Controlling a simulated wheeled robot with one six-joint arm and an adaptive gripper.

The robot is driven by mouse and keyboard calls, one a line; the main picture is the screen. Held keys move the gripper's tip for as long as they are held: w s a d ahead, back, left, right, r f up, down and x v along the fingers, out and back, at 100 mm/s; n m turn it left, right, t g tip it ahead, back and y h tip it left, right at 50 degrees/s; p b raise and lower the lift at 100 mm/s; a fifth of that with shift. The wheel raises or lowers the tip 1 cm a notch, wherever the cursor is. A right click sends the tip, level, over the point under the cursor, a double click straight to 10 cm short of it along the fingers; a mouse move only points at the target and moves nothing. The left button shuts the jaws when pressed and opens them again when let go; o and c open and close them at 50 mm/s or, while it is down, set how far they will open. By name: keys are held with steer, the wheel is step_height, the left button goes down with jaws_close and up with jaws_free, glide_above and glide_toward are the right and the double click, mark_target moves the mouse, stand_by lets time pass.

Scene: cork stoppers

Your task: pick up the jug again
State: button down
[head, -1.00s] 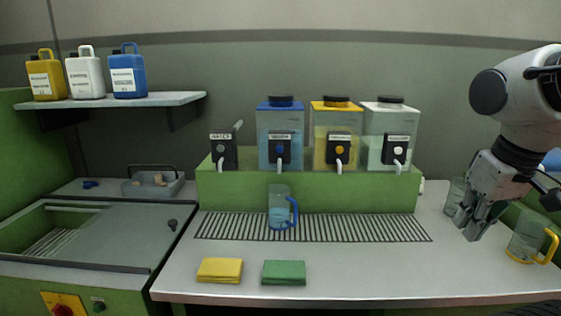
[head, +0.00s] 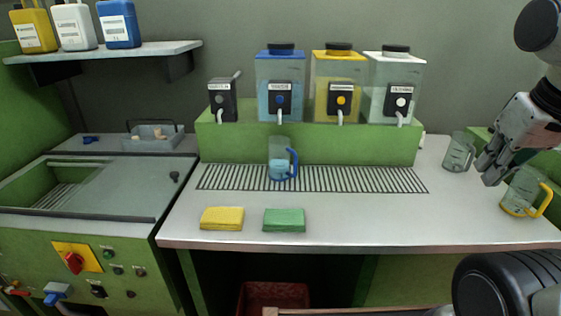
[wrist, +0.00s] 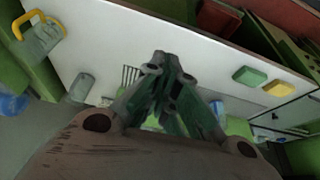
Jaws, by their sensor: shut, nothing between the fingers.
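A clear jug with a blue handle (head: 281,169) stands upright on the slatted grate below the blue dispenser, with pale blue liquid in it. A clear jug with a yellow handle (head: 520,193) stands at the right of the counter; it also shows at the upper left of the wrist view (wrist: 43,40). A third clear jug (head: 458,153) stands behind it, and its handle is not visible. My gripper (head: 487,175) is shut and empty, apart from the blue-handled jug. In the head view it overlaps the area between the two right-hand jugs.
A yellow cloth (head: 222,218) and a green cloth (head: 284,220) lie at the counter's front. The green dispenser stand (head: 300,144) rises behind the grate (head: 360,180). The counter right of the green cloth is clear.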

steer(key=c, duration=2)
jaws_free()
steer(key=shift+c, duration=0.2)
steer(key=o, duration=0.4)
steer(key=shift+a+f, duration=0.3)
steer(key=shift+c, duration=0.2)
steer(key=shift+o, duration=1.2)
steer(key=a+f+m+g+y, duration=0.3)
steer(key=a+f+g+y, duration=0.2)
steer(key=a, duration=0.6)
steer(key=shift+w+f+m+y, duration=0.25)
steer(key=shift+f+m+y, duration=0.15)
steer(key=shift+f, duration=0.3)
steer(key=w+a+f+m+t+y, duration=0.35)
steer(key=w+a+m+y, duration=0.75)
steer(key=w+a, duration=0.45)
steer(key=m+t+h, duration=0.2)
steer(key=m+t, duration=0.6)
steer(key=m, duration=0.2)
glide_toward(295, 176)
steer(key=r, duration=0.1)
steer(key=w+a+r, duration=0.2)
steer(key=r, duration=0.1)
steer(key=shift+r, duration=0.1)
steer(key=shift+w+a, duration=0.15)
steer(key=shift+w, duration=0.15)
steer(key=shift+x, duration=3.45)
